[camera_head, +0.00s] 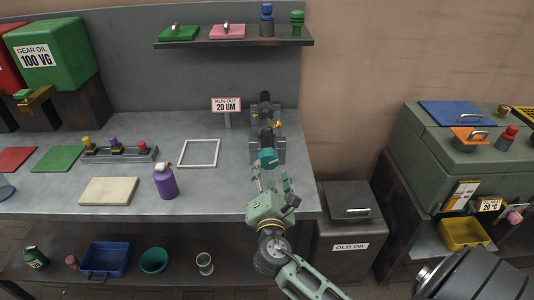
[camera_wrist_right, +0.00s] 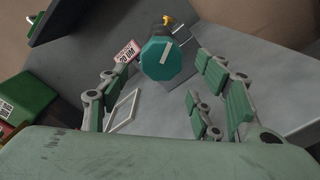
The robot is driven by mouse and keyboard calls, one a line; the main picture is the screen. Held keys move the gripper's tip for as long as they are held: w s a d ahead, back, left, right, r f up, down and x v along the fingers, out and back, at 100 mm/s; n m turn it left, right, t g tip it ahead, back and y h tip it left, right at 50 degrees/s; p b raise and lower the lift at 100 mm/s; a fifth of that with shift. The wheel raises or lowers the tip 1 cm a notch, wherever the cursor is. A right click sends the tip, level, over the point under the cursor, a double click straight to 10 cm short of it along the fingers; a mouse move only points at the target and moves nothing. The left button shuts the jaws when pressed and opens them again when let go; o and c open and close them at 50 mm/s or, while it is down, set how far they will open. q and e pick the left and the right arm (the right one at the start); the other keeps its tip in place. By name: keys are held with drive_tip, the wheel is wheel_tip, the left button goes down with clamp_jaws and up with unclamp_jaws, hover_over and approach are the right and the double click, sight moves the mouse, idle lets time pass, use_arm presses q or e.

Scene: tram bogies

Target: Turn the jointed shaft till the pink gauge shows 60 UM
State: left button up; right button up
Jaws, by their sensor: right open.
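The jointed shaft (camera_head: 266,112) lies in a grey stand on the bench, its dark body running away from me. A teal knob (camera_head: 268,158) with a pale line sits on its near end; the knob also shows in the right wrist view (camera_wrist_right: 161,59). The pink gauge (camera_head: 226,105) stands left of the shaft and reads "RUN-OUT 20 UM". My right gripper (camera_head: 271,184) is open and empty, just in front of the knob. In the wrist view the knob appears beyond and between its fingers, apart from them. My left gripper is not in view.
A purple bottle (camera_head: 165,182), a white square frame (camera_head: 199,153) and a beige board (camera_head: 109,191) lie left on the bench. A shelf (camera_head: 233,43) hangs above. A grey old-oil bin (camera_head: 350,222) stands to the right.

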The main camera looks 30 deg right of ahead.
sight(268, 163)
drive_tip(key=p+x, duration=0.1)
drive_tip(key=x, duration=0.5)
drive_tip(key=shift+w+d+r, duration=0.1)
drive_tip(key=shift+w, duration=0.15)
drive_tip(key=shift+w+d, duration=0.15)
drive_tip(key=shift+c, duration=0.7)
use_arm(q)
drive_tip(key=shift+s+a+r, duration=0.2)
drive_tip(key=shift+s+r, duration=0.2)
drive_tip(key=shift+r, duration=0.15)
use_arm(e)
drive_tip(key=c, duration=1)
